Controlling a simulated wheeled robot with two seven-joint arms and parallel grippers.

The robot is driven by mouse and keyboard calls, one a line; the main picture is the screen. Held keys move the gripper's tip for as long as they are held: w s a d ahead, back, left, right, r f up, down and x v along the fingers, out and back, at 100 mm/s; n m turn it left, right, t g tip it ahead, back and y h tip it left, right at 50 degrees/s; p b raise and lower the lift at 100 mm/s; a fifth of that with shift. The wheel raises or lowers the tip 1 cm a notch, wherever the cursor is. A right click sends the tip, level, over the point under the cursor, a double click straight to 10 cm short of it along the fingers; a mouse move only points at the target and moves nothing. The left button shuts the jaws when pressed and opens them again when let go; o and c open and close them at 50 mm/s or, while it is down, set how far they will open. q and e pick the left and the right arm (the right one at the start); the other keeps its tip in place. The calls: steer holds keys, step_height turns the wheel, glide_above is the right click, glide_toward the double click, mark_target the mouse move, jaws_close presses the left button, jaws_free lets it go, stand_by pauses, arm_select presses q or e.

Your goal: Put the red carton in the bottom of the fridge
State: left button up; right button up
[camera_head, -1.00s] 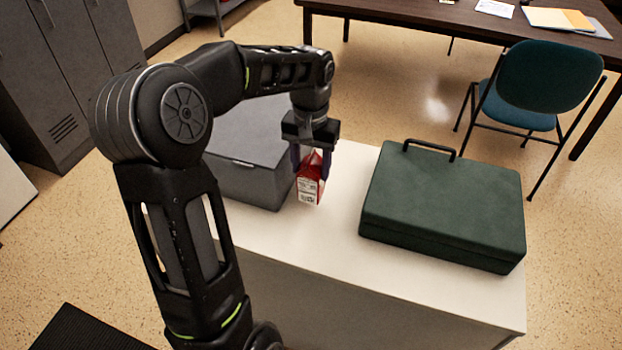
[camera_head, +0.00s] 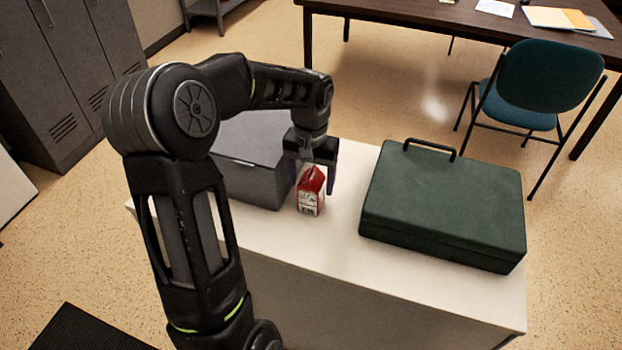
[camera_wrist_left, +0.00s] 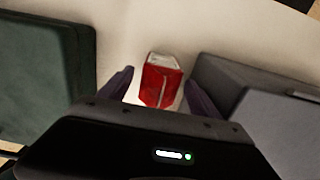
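The red carton (camera_head: 311,191), with a white printed lower side, stands on the white-topped counter (camera_head: 330,240) between the grey box and the green case. My left gripper (camera_head: 313,186) is above it, pointing down, with one purple-grey finger on each side of the carton. In the left wrist view the carton (camera_wrist_left: 161,82) lies between the spread fingers (camera_wrist_left: 160,92), with a gap on both sides. The left gripper looks open around the carton. My right gripper is not in view. I cannot make out a fridge.
A grey box (camera_head: 250,180) stands close to the left of the carton. A dark green case (camera_head: 445,205) lies to the right, with bare counter between. A blue-green chair (camera_head: 550,78) and brown desk (camera_head: 430,14) are behind; grey lockers (camera_head: 50,90) are at left.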

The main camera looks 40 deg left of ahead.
arm_select(q)
step_height(320, 180, up, 12)
steer(key=shift+r, duration=0.15)
stand_by(0.7)
steer(key=shift+c, duration=0.3)
